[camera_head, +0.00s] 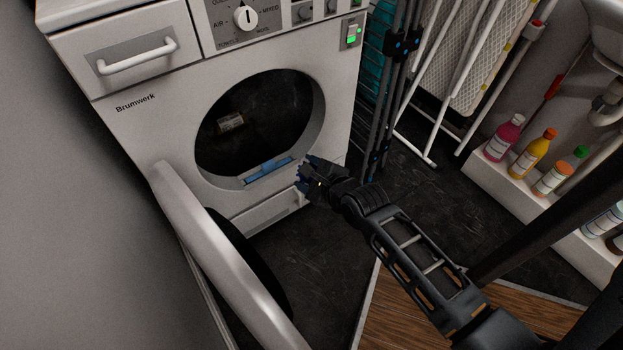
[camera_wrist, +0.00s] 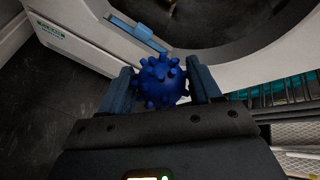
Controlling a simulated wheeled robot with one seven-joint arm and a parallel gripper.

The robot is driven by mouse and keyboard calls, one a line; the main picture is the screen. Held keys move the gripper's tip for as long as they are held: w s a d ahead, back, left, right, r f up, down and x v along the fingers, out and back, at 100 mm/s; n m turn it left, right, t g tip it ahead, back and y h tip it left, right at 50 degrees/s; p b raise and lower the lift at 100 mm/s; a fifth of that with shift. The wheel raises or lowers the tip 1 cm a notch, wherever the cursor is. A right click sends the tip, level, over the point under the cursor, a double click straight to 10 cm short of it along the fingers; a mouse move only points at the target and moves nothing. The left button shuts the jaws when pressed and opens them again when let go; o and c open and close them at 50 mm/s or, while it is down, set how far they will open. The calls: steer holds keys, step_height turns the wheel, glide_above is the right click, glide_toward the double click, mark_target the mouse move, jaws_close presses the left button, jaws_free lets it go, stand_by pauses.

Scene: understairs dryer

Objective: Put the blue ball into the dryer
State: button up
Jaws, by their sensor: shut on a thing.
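A blue knobbly ball (camera_wrist: 160,82) is held between the two fingers of my gripper (camera_wrist: 160,88) in the wrist view. In the head view my gripper (camera_head: 310,180) is just outside the lower right of the dryer's opening, and the ball is mostly hidden there. The dryer (camera_head: 130,125) is white, with a round dark opening. Its round door (camera_head: 215,255) stands open to the lower left. Inside the drum (camera_head: 270,105) lies a small pale labelled thing (camera_head: 230,122). A blue piece (camera_head: 268,171) sits at the opening's lower rim; it also shows in the wrist view (camera_wrist: 138,30).
A white drying rack (camera_head: 435,90) and dark poles (camera_head: 390,90) stand right of the dryer. Several bottles (camera_head: 535,155) stand on a white ledge (camera_head: 510,190) at the right. Dark floor (camera_head: 320,255) in front of the dryer is clear.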

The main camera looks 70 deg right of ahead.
steer(key=w+d+f+b, duration=0.1)
steer(key=w+d+b, duration=0.2)
steer(key=w+d, duration=0.3)
steer(key=w+d+f+b, duration=0.1)
steer(key=w+d+b, duration=0.3)
steer(key=w, duration=0.7)
steer(key=w+d+f+b, duration=0.1)
steer(key=w+d+b, duration=0.2)
steer(key=w+d, duration=0.5)
steer(key=shift+w+f, duration=0.4)
steer(key=shift+w, duration=0.4)
steer(key=shift+f, duration=0.15)
step_height(320, 180, down, 7)
stand_by(0.9)
steer(key=o, duration=1.1)
